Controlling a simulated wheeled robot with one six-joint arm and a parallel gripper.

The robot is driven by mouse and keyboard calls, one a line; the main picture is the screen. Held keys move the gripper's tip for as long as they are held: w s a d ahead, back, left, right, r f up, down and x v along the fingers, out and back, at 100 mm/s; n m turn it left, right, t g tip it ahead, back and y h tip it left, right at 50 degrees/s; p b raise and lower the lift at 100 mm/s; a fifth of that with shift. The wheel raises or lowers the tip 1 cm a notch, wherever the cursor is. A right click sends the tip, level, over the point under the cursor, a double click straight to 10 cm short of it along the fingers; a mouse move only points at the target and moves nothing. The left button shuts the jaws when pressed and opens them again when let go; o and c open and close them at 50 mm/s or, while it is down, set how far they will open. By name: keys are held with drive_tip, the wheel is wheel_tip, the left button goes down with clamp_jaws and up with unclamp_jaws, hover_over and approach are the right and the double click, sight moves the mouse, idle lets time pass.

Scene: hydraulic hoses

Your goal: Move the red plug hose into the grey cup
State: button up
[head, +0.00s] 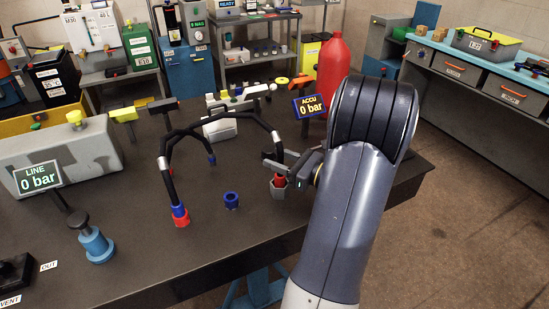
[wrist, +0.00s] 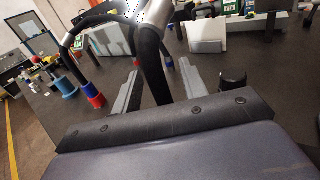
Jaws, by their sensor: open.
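The red plug (head: 278,180) is at the lower end of a black hose (head: 277,150). It appears to sit upright in the grey cup (head: 279,193), with its red upper part showing above the rim. How deep it sits cannot be told. My gripper (head: 278,162) is just above the cup, with its fingers open on either side of this hose. In the wrist view the hose (wrist: 151,60) passes between the two spread fingers, and the red plug and grey cup are hidden.
A blue plug (head: 179,210) on another black hose stands in a red cup (head: 182,220). An empty blue cup (head: 231,201) stands between the red and grey cups. The ACCU display (head: 310,106) and a red cylinder (head: 334,75) are behind my gripper. The front tabletop is mostly clear.

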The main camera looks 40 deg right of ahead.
drive_tip(key=v, duration=0.9)
drive_tip(key=shift+s+b, duration=0.2)
drive_tip(key=shift+b, duration=0.2)
drive_tip(key=shift+w, duration=0.1)
drive_tip(key=p+x, duration=0.1)
drive_tip(key=x, duration=0.9)
drive_tip(key=shift+w+r+p, duration=0.3)
drive_tip(key=shift+r+p, duration=0.1)
drive_tip(key=shift+r, duration=0.05)
drive_tip(key=shift+a, duration=0.2)
